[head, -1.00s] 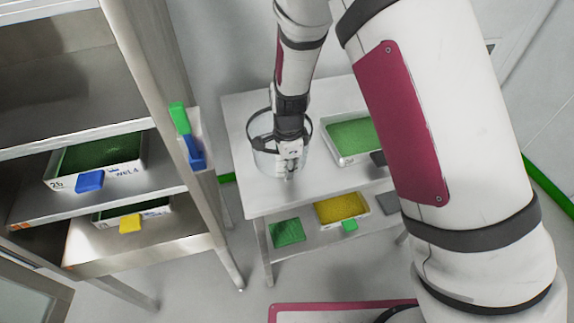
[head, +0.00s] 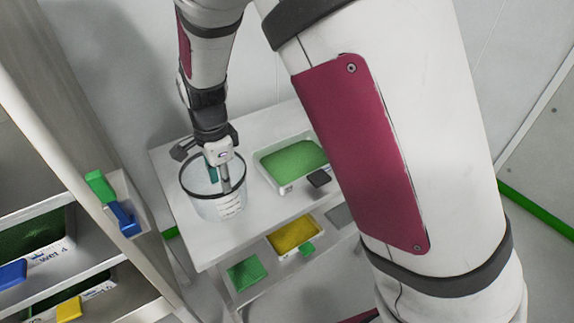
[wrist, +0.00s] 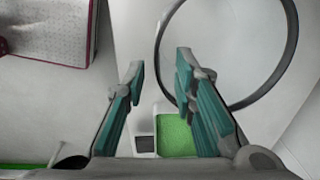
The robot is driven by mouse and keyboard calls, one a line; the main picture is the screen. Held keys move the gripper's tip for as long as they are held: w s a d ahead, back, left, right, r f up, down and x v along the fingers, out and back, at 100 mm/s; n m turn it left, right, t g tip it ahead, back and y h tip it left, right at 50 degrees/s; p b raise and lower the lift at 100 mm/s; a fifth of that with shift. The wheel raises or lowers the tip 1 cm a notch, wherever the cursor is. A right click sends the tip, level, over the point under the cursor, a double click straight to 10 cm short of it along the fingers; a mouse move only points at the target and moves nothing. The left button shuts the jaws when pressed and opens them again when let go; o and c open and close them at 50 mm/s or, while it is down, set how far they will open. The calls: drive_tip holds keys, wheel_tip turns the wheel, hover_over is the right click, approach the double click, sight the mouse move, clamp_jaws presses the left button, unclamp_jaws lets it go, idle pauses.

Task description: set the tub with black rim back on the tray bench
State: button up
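The clear tub with the black rim (head: 232,207) stands upright on the white tray bench (head: 266,212), near its left end, in the head view. My gripper (head: 222,174) points down at the tub's rim, with at least one finger reaching inside the opening. In the wrist view my gripper (wrist: 160,65) is open, its teal pads wide apart. The tub's black rim (wrist: 296,40) curves through the upper right there, its left edge showing between the fingertips. I cannot tell whether a finger touches the tub.
A white tray of green granules (head: 262,172) sits right of the tub on the bench. The lower shelf holds a yellow-filled tray (head: 295,234) and a green piece (head: 246,273). A metal rack (head: 75,130) with trays stands close on the left.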

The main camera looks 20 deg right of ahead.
drive_tip(key=s+d+r+n+t+y, duration=0.1)
drive_tip(key=s+d+r+n, duration=0.3)
drive_tip(key=r, duration=0.3)
drive_tip(key=s+d+r+n, duration=0.2)
drive_tip(key=s+d+r, duration=0.25)
drive_tip(key=r, duration=0.25)
drive_tip(key=s+d+r+n+t, duration=0.1)
drive_tip(key=s+d+r+n, duration=0.2)
drive_tip(key=s, duration=0.4)
drive_tip(key=s+d+r+n+t+h, duration=0.1)
drive_tip(key=s+d+r+n+t, duration=0.1)
drive_tip(key=s+d+n, duration=0.3)
drive_tip(key=s+d+r, duration=0.1)
drive_tip(key=s+d, duration=0.1)
drive_tip(key=shift+s+r+n, duration=0.2)
drive_tip(key=shift+s+n, duration=0.2)
